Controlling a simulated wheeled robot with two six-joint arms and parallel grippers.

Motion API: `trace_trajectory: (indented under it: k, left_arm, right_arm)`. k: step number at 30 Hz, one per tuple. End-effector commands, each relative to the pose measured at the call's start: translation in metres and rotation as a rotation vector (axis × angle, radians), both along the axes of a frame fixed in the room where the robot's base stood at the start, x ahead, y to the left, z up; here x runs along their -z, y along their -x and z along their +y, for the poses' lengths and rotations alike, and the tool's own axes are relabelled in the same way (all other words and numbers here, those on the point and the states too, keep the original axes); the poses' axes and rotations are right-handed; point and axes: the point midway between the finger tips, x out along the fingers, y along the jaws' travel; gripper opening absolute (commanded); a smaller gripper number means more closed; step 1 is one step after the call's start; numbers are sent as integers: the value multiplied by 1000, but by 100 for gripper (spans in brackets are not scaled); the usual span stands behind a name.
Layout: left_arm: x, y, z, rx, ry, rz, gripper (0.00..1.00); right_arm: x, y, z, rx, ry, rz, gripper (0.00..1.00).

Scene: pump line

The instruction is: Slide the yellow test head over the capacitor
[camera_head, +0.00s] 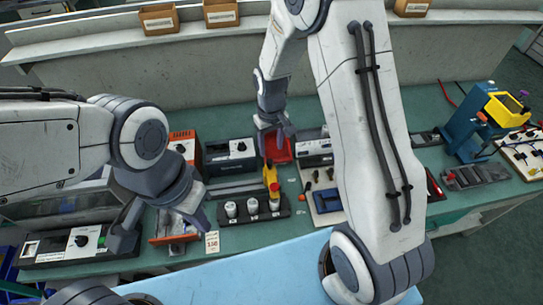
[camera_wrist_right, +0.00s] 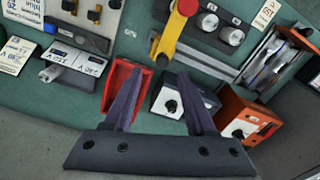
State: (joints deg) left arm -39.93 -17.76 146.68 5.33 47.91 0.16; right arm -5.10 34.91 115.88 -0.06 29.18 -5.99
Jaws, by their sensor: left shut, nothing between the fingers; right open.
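The yellow test head (camera_head: 270,175) has a red end and stands at the right end of a grey rail, at the rightmost of several silver capacitors (camera_head: 252,206) in a black holder. In the right wrist view the yellow test head (camera_wrist_right: 168,38) partly hides that end, and two capacitors (camera_wrist_right: 208,21) show beside it. I cannot tell whether its red end touches a capacitor. My right gripper (camera_head: 277,133) is open and empty, behind the test head; its fingers (camera_wrist_right: 160,76) point toward it. My left gripper (camera_head: 200,219) is shut and empty, left of the capacitors.
A red tray (camera_head: 279,150) lies beneath my right gripper. A black instrument (camera_head: 231,154) and an orange box (camera_head: 182,140) stand behind the rail. A blue stand with a yellow box (camera_head: 506,110) is at the far right. My right arm hides part of the bench.

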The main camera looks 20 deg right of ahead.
Motion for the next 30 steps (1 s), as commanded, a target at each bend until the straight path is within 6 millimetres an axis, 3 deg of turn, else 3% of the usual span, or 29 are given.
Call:
trace_trajectory:
  k: [3,9,25,30]
  left_arm:
    - [7,0,0,0,0,0,0]
    - [9,0,0,0,0,0,0]
    - [9,0,0,0,0,0,0]
    - [14,0,0,0,0,0,0]
  right_arm:
    - [-20,-1,0,0,0,-6,56]
    - [-39,0,0,0,0,-1,56]
    - [-42,1,0,-1,0,0,56]
    - [-59,21,25,-50,-7,-10,56]
